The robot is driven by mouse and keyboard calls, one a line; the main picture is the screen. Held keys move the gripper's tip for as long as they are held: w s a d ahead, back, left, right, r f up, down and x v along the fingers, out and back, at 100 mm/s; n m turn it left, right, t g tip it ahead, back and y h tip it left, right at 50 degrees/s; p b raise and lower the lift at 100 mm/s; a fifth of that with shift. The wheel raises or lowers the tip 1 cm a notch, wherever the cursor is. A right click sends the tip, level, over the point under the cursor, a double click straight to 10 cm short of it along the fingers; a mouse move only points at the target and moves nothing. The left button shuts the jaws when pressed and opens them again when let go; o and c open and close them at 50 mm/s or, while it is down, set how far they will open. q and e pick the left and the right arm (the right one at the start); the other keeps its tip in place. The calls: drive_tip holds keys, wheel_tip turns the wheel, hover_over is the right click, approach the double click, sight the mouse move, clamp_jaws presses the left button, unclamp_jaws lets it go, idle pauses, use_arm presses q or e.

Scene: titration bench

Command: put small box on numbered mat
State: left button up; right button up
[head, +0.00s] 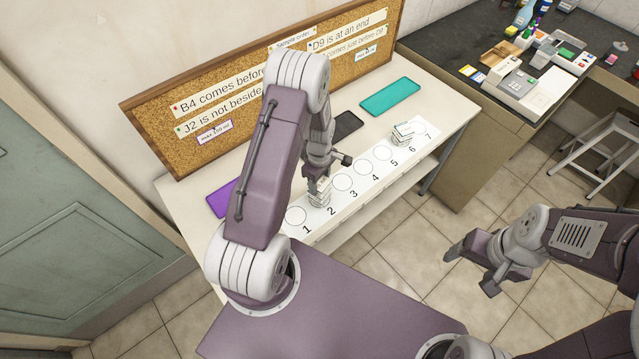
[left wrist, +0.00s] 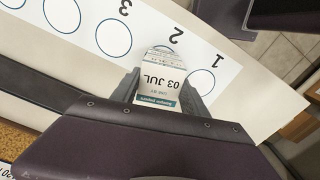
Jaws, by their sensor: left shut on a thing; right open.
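The numbered mat (head: 365,177) is a white strip with circles and the numbers 1 to 7 along the table's front edge. My left gripper (head: 318,187) is shut on a small white box (head: 319,198), over or at circle 2. In the left wrist view the box (left wrist: 161,84) sits between the fingers (left wrist: 165,90), its face reading "03 JUL". I cannot tell whether the box touches the mat. Another small box (head: 403,134) stands near numbers 6 and 7. Circle 1 and circles 3 to 5 look empty. My right gripper (head: 471,269) is open and empty, off the table.
A cork board (head: 235,105) with written clues stands behind the table. A teal mat (head: 390,97), a dark mat (head: 347,124) and a purple mat (head: 221,197) lie on the table. A dark bench (head: 451,52) with lab items and a stool (head: 597,137) are at right.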

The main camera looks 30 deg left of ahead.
use_arm(q)
wheel_tip(320, 180, up, 3)
drive_tip(key=shift+w+f+b, duration=0.1)
drive_tip(key=shift+b, duration=0.3)
drive_tip(key=s+d+r+b, duration=0.1)
drive_tip(key=s+d+r, duration=0.4)
drive_tip(key=s, duration=0.6)
wheel_tip(320, 180, up, 2)
drive_tip(key=shift+r, duration=0.25)
